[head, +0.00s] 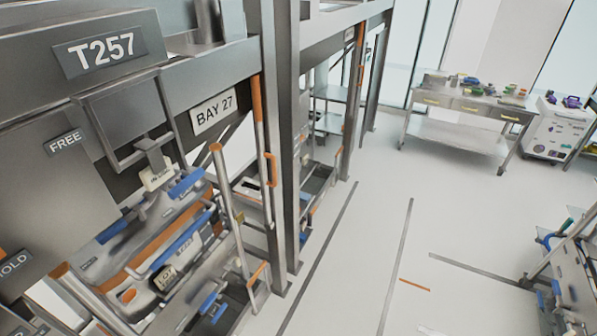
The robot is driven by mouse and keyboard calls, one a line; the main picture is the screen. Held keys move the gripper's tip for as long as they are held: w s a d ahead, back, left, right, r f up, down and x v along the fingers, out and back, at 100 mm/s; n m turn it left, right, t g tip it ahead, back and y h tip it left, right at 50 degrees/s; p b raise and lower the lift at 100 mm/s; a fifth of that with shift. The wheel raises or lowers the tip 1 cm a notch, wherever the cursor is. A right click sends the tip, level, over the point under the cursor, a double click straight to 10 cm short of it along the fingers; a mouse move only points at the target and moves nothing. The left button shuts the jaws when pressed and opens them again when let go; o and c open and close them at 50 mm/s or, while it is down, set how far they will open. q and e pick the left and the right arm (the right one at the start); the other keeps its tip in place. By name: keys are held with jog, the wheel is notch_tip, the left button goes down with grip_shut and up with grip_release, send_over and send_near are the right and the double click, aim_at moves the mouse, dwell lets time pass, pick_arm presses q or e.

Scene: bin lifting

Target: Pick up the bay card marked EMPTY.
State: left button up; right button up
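I cannot read EMPTY on any card in the head view. A small pale card (157,179) hangs under a grey clip at the left-hand rack, and its small lettering is too blurred to read. A dark plate marked FREE (64,143) is on the grey panel at the far left. A plate marked HOLD (14,263) shows partly at the left edge. Neither of my grippers can be made out in this view.
The rack carries signs T257 (100,51) and BAY 27 (214,109). A grey bin (110,252) with blue and orange bars stands below. Metal posts (278,150) bound the bay. Open floor (365,225) lies to the right, with a workbench (455,135) and white cart (552,130) behind.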

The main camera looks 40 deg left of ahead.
pick_arm(q)
jog(key=shift+a, duration=0.1)
jog(key=o, duration=0.7)
jog(key=shift+o, duration=0.6)
jog(key=shift+w+d, duration=0.1)
jog(key=shift+d, duration=0.1)
